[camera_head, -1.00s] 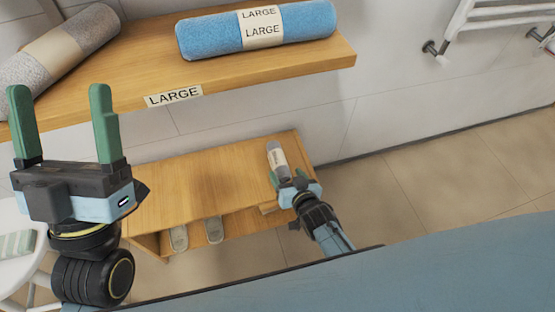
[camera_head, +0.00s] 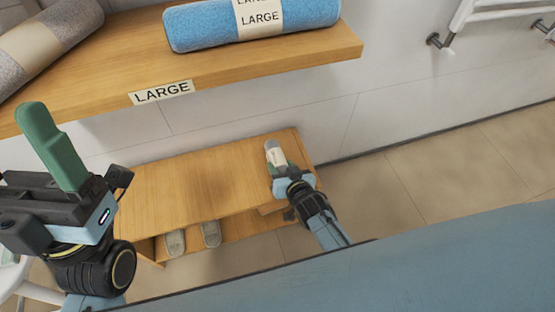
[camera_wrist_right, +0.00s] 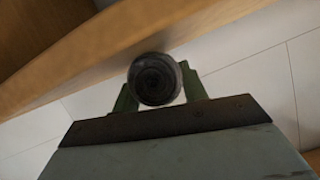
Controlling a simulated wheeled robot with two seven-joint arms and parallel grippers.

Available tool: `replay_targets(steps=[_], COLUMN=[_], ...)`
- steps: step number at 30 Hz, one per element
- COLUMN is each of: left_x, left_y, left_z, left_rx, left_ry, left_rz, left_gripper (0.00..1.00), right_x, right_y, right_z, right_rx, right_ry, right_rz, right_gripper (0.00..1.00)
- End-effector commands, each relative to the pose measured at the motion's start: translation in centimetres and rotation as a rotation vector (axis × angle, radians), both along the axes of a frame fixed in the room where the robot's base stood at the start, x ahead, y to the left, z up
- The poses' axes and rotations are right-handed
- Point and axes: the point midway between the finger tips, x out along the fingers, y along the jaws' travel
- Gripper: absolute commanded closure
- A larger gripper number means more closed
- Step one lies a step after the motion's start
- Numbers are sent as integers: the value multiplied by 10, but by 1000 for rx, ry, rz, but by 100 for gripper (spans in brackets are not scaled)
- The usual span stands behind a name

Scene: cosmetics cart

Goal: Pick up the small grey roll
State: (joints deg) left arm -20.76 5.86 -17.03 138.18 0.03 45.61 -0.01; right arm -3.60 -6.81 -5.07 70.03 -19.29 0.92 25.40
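In the right wrist view, the round dark end of the roll (camera_wrist_right: 155,80) shows between the two fingers (camera_wrist_right: 160,85). My left gripper (camera_head: 15,140) is raised at the left, far from the roll. One green finger shows, with nothing against it; the other is outside the picture.
A shelf (camera_head: 110,70) marked LARGE stands above the bench, with a blue roll (camera_head: 205,27) and a large grey roll (camera_head: 45,45) on it. Slippers (camera_head: 211,234) lie under the bench. The tiled floor (camera_head: 430,180) at the right is clear.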

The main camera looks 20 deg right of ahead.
Motion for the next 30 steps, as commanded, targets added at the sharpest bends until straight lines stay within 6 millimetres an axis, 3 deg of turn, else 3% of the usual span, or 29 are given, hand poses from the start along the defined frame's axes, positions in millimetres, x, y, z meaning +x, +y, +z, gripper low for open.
replay_targets(steps=[6,20,30], left_x=[0,10,51], left_y=[0,-2,-14], left_z=[0,2,1], left_rx=[0,20,121], left_ry=[0,68,400], left_rz=[0,2,1], left_gripper=[24,24,24], right_x=[0,0,0], right_y=[0,0,0], right_z=[0,8,49], right_rx=[0,0,0], right_ry=[0,0,-2], right_rz=[0,0,1], right_gripper=[82,82,82])
